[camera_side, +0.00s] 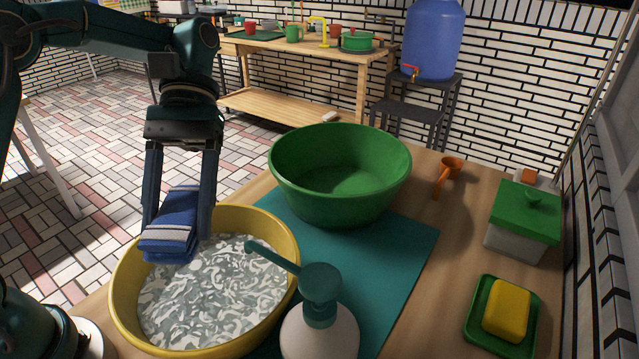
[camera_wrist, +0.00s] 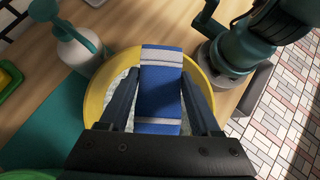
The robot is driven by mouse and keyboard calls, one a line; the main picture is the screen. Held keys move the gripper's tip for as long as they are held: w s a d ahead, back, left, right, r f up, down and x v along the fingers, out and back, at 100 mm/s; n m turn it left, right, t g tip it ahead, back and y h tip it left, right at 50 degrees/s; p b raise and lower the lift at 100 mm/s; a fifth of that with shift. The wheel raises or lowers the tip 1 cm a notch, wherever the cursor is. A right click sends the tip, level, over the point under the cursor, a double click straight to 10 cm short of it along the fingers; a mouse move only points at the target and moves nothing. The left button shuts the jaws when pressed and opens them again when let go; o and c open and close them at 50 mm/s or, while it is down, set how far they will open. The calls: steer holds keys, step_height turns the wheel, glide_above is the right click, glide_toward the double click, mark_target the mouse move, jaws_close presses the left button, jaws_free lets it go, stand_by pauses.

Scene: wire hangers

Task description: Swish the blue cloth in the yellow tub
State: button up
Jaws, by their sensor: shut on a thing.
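The blue cloth (camera_side: 172,225), folded with pale stripes, is gripped between the fingers of my gripper (camera_side: 178,222). It hangs over the back left part of the yellow tub (camera_side: 286,225), which holds foamy water (camera_side: 215,300). The cloth's lower end is close to the water; I cannot tell whether it touches. In the wrist view the cloth (camera_wrist: 160,95) lies between the two fingers of my gripper (camera_wrist: 158,100), with the yellow tub (camera_wrist: 97,92) around and below it.
A pump bottle (camera_side: 320,325) stands close to the tub's right side, its spout reaching over the rim. An empty green basin (camera_side: 340,205) is behind on a teal mat (camera_side: 400,260). A yellow sponge (camera_side: 507,308) in a green dish, an orange scoop (camera_side: 449,170) and a green-lidded box (camera_side: 520,225) are at right.

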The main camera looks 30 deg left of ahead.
steer(key=shift+w+f+n+h, duration=0.1)
steer(key=shift+w+n+h, duration=0.2)
steer(key=shift+n, duration=0.1)
steer(key=shift+s+f, duration=0.1)
steer(key=shift+f, duration=7.35)
steer(key=shift+r, duration=0.1)
